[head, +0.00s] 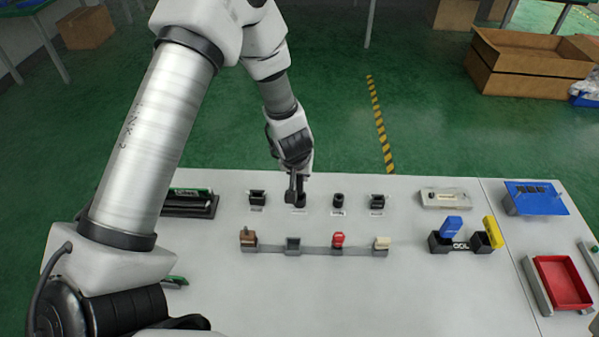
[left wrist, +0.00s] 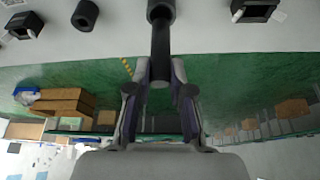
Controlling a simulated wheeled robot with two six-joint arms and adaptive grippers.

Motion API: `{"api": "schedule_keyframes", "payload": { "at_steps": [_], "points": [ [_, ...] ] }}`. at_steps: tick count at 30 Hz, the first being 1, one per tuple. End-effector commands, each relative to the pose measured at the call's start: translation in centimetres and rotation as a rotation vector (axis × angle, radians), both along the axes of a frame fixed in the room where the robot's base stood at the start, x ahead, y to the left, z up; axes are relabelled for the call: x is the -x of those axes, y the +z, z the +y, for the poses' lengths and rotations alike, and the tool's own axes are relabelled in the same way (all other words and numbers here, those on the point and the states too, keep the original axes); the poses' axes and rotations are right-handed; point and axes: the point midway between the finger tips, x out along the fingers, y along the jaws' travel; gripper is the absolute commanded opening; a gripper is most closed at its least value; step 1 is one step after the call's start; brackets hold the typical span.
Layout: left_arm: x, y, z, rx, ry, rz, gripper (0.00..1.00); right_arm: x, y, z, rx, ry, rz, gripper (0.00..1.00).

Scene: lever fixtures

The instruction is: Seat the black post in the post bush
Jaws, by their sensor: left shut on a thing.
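My left gripper (head: 297,168) is shut on the black post (left wrist: 160,52), a slim dark rod with its free end away from the fingers. In the head view the post (head: 292,188) points down at a round black bush (head: 300,202) in the back row of fixtures. In the left wrist view the post's far end overlaps this round bush (left wrist: 160,8) at the top edge. I cannot tell whether the tip is inside the bush or just above it. The labels do not read clearly. My right gripper is not in view.
Another round black bush (head: 338,201) stands just right, with square black sockets (head: 257,198) and (head: 377,202) at the row's ends. In front is a grey rack (head: 315,250) with an empty holder and brown, red and beige pieces. Blue and yellow pieces stand further right.

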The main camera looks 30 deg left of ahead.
Motion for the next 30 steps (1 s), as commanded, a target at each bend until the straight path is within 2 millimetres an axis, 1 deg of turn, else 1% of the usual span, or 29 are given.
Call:
{"api": "schedule_keyframes", "payload": {
  "at_steps": [8,16,30],
  "points": [
    [0.0,0.1,0.0,0.0,0.0,0.0,0.0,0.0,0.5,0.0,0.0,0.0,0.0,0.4],
    [0.0,0.0,0.0,0.0,0.0,0.0,0.0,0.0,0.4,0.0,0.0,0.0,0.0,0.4],
    [0.0,-1.1,0.0,0.0,0.0,0.0,0.0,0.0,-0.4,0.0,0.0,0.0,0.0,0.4]
  ]
}}
